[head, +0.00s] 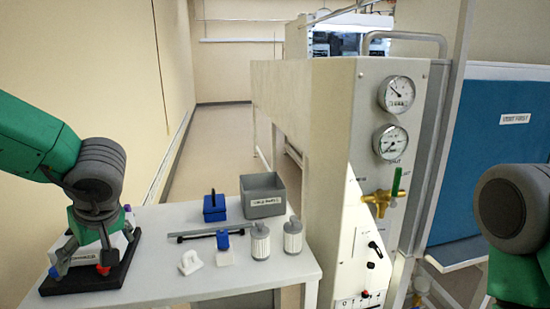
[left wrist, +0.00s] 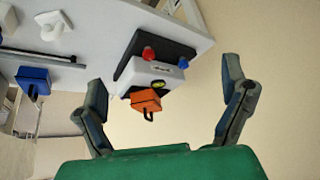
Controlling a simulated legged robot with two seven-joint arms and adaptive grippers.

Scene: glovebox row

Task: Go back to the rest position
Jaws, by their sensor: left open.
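My left gripper (head: 86,258) hangs over the left end of the white table (head: 240,272), in front of a white device on a black base (head: 75,283). In that view the device (left wrist: 157,76) carries a red knob, a blue knob and an orange padlock-like block (left wrist: 146,100). The gripper partly hides the device in the head view. Of my right arm only a dark joint and green link show at the right edge; its gripper is out of view.
On the table are a blue block with a handle (head: 214,207), a grey bin (head: 262,197), a dark bar (head: 203,234), a white hooked piece (head: 190,262) and two ribbed canisters (head: 260,241). The gauge cabinet (head: 330,140) stands right of the table. A blue panel (head: 490,140) is farther right.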

